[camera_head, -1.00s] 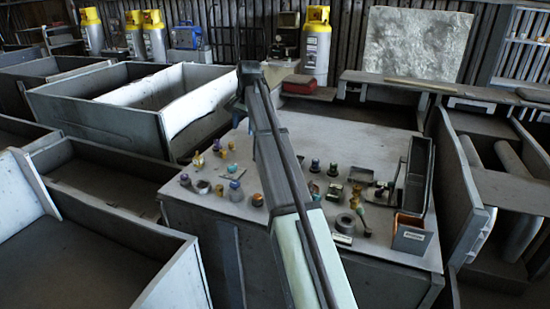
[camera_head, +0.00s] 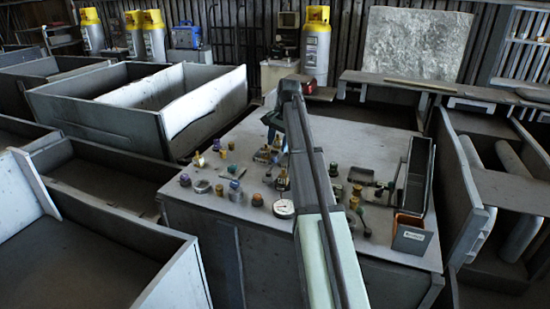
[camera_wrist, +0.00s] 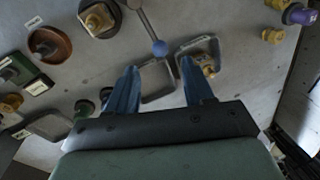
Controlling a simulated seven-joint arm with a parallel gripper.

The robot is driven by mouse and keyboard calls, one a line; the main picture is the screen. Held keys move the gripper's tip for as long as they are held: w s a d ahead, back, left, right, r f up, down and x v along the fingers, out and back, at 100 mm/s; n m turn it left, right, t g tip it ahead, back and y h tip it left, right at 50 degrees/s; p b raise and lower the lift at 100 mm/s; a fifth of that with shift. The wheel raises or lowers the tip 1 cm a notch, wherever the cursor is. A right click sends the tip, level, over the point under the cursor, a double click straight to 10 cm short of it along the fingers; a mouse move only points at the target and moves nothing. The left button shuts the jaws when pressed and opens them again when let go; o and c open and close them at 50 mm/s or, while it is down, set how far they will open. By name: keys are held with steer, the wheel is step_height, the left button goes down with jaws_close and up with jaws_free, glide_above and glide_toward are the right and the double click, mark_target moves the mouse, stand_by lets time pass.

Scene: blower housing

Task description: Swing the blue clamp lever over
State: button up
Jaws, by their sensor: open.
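In the wrist view, a grey rod lever with a blue ball knob (camera_wrist: 160,47) runs down from the top edge. The knob is just beyond the fingertips, roughly midway between them in the picture. My gripper (camera_wrist: 161,67) is open, with its two blue fingers apart and nothing held between them. I cannot tell the height gap between fingers and knob. In the head view my arm crosses the middle of the bench (camera_head: 365,143), and the lever cannot be made out there.
Squarish grey frames (camera_wrist: 157,82) lie by the fingertips. A brown round bowl (camera_wrist: 50,45), a brass fitting (camera_wrist: 98,17) and a purple-capped part (camera_wrist: 301,14) lie around. A dial gauge (camera_head: 284,208), an orange-lined bin (camera_head: 411,238) and a tall grey holder (camera_head: 416,172) stand on the bench.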

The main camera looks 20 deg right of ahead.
steer(key=shift+w+a+f, duration=0.15)
steer(key=shift+w+f, duration=0.05)
steer(key=shift+f, duration=0.95)
steer(key=shift+w+a+f, duration=0.1)
steer(key=shift+w+f, duration=0.1)
steer(key=shift+f, duration=0.95)
steer(key=shift+w+a+f, duration=0.15)
steer(key=shift+w+f, duration=0.05)
steer(key=shift+f, duration=0.95)
steer(key=shift+c, duration=0.2)
jaws_close()
